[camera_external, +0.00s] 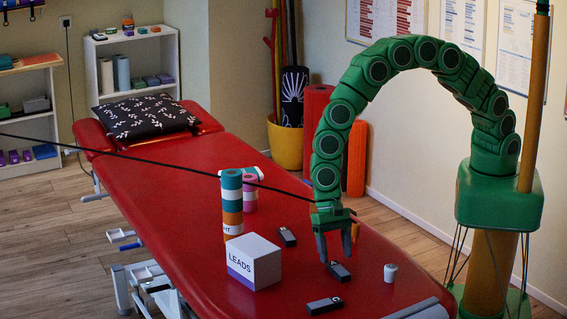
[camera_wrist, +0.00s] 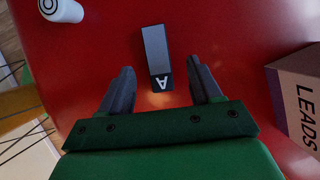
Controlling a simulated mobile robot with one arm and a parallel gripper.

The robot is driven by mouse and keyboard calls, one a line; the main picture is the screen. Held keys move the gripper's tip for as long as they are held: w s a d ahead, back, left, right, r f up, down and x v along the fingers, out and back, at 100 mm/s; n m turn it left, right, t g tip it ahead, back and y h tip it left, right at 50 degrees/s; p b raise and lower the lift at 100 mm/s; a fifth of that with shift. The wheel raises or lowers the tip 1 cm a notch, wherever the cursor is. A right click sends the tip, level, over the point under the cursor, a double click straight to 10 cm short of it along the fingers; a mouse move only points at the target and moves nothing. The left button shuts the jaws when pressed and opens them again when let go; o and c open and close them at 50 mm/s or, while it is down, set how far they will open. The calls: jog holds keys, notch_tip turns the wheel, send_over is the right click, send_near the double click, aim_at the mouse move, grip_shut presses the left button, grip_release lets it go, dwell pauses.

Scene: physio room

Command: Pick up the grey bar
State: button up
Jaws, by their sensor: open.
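Small dark grey bars lie on the red treatment table (camera_external: 190,210). One grey bar (camera_external: 339,271) lies just below my gripper (camera_external: 335,255). In the wrist view a grey bar (camera_wrist: 154,45) with a black end marked with a white "A" lies between and ahead of the fingertips of my gripper (camera_wrist: 160,72). The fingers are apart with nothing held; I see no contact with the bar. A second bar (camera_external: 287,237) lies farther back, and a third (camera_external: 325,305) lies nearer the camera.
A white box marked "LEADS" (camera_external: 254,262) stands left of my gripper; it also shows in the wrist view (camera_wrist: 298,100). A small white cylinder (camera_external: 390,273) stands to the right. Banded rolls (camera_external: 232,205) stand behind the box. A patterned pillow (camera_external: 146,116) lies at the far end.

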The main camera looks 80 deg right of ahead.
aim_at(338, 268)
jog(key=shift+x, duration=1.9)
jog(key=shift+d, duration=0.15)
jog(key=shift+c, duration=0.3)
jog(key=c, duration=1.1)
